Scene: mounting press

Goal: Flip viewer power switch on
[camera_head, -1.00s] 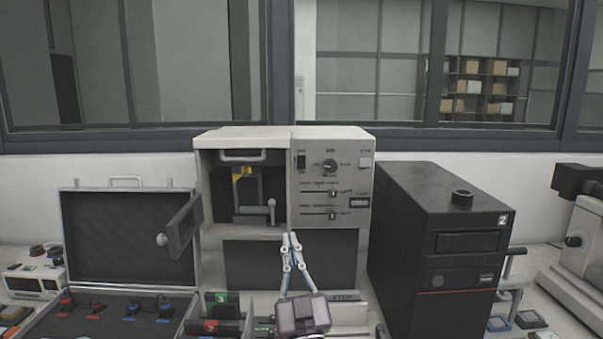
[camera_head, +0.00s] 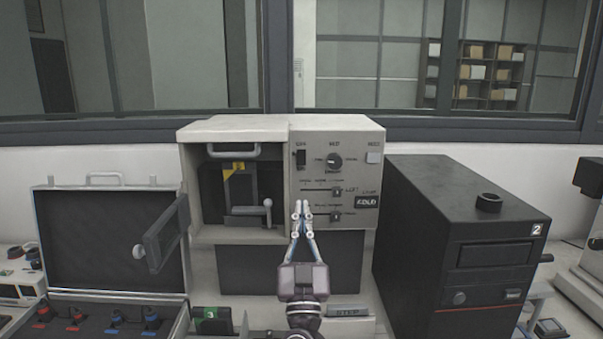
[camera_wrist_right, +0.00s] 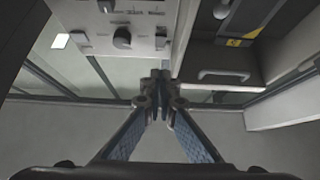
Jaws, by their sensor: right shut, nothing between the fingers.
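The viewer (camera_head: 340,132) is a pale box with an open compartment on its left and a control panel on its right. The small dark power switch (camera_head: 301,160) is at the panel's upper left, beside a round knob (camera_head: 335,161). My right gripper (camera_head: 301,205) is shut and empty, pointing up at the panel's lower left, below the switch in the picture. In the right wrist view, the shut fingertips (camera_wrist_right: 158,76) are in front, with the knob (camera_wrist_right: 122,38) beyond; I cannot clearly make out the switch there. My left gripper is not in view.
Two sliders (camera_head: 337,191) sit under the knob. The compartment door (camera_head: 165,235) stands open at left. An open dark case (camera_head: 110,240) is further left. A black box-shaped unit (camera_head: 455,230) stands close at right. A window frame runs behind.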

